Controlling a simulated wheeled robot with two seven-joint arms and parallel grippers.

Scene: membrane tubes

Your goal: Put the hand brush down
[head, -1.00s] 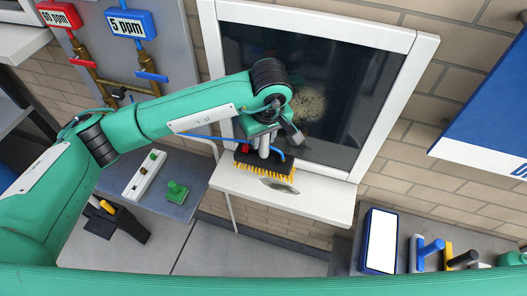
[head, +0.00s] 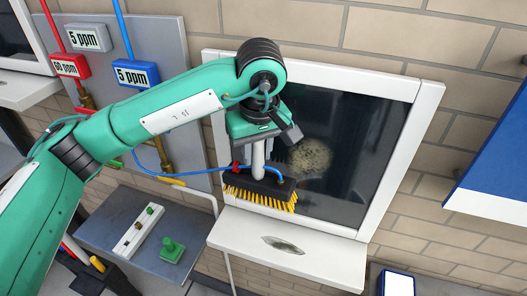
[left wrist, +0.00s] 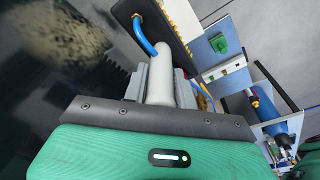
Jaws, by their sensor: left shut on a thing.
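The hand brush (head: 258,188) has a black head, yellow bristles pointing down and a pale grey handle. My left gripper (head: 259,146) is shut on the handle from above. The brush hangs in front of the dark window, above the white sill (head: 250,238); the bristles look clear of the sill. In the left wrist view, the grey handle (left wrist: 161,78) is between the jaws, with the black head (left wrist: 160,30) beyond it. A blue hose runs to the brush head. My right gripper is not in view.
The window (head: 345,150) carries a pale dirt patch (head: 310,157), and the sill has a grey smear (head: 283,245). A grey shelf (head: 105,215) at left holds a switch strip (head: 139,231) and a green stamp-like piece (head: 172,250). Pipes with ppm signs stand at upper left. A blue-white box (head: 495,160) hangs at right.

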